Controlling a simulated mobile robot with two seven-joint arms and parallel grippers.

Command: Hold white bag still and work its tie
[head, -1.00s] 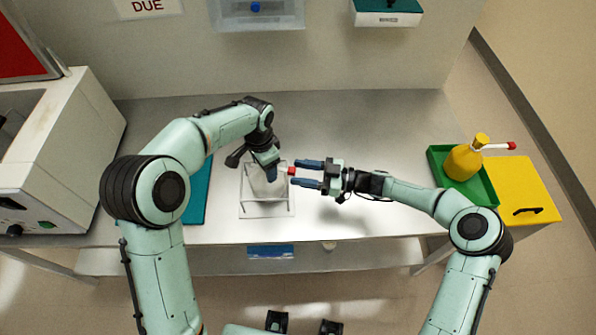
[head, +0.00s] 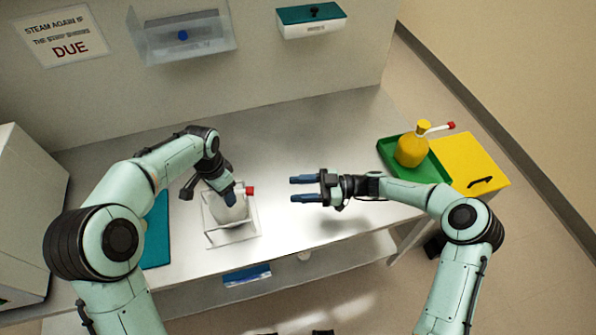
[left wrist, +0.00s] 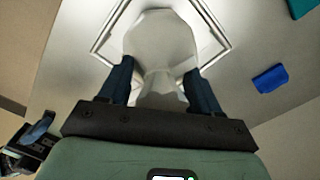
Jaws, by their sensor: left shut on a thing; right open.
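The white bag (head: 229,212) stands in a clear-sided frame or tray (head: 209,226) on the steel bench. My left gripper (head: 230,190) comes down on the bag's upper part from the left. In the left wrist view the pale bag (left wrist: 162,42) narrows to a neck between the two blue fingers of my left gripper (left wrist: 160,68), which is shut on it. A small red piece (head: 250,190), perhaps the tie's end, shows at the bag's top right, beside the left fingers. My right gripper (head: 291,189) is open and empty, right of the red piece and apart from it.
A green tray (head: 432,170) with a yellow bottle (head: 411,151) stands at the right, next to a yellow box (head: 478,165). A teal mat (head: 157,230) lies left of the frame. Wall bins (head: 185,38) hang behind. The bench behind the grippers is clear.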

